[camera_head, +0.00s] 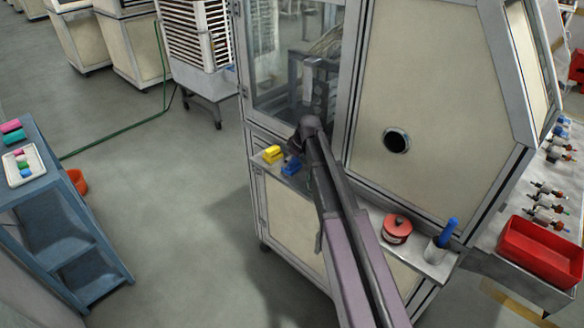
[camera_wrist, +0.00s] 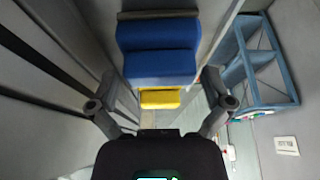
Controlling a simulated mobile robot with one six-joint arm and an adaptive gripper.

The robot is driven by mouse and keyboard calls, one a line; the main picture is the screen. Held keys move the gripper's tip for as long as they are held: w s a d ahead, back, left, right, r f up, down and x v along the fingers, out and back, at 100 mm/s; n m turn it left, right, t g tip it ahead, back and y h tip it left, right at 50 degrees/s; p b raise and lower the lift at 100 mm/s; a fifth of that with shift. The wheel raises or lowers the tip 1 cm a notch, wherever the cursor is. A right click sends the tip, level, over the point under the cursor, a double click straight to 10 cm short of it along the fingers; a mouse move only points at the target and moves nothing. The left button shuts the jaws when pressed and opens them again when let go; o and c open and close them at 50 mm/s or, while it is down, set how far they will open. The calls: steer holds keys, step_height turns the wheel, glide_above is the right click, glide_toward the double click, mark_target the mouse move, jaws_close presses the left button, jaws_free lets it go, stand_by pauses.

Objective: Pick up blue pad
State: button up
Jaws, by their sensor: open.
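The blue pad (camera_head: 291,168) lies on the narrow ledge at the front of the machine, beside a yellow pad (camera_head: 272,154). In the wrist view the blue pad (camera_wrist: 158,62) is large and has a stepped shape, with the yellow pad (camera_wrist: 160,98) just below it in the picture. My gripper (camera_head: 293,148) is above the ledge close to the blue pad, partly hidden by my arm. In the wrist view my gripper (camera_wrist: 161,104) has its two fingers spread wide and nothing between them is held. I cannot tell the exact height over the pad.
A red round tin (camera_head: 397,228) and a cup with a blue-handled item (camera_head: 440,240) stand farther right on the ledge. The machine's glass door (camera_head: 285,60) rises behind the ledge. A blue cart (camera_head: 60,215) with a white tray stands at left. Open floor lies between.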

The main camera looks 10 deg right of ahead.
steer(key=c, duration=0.8)
steer(key=shift+r+p, duration=0.95)
steer(key=s+a, duration=0.3)
steer(key=a, duration=0.2)
steer(key=s+a, duration=0.7)
steer(key=a, duration=0.2)
steer(key=shift+s+a+f, duration=0.2)
steer(key=shift+s+a, duration=0.1)
steer(key=shift+o, duration=1.3)
steer(key=c, duration=0.5)
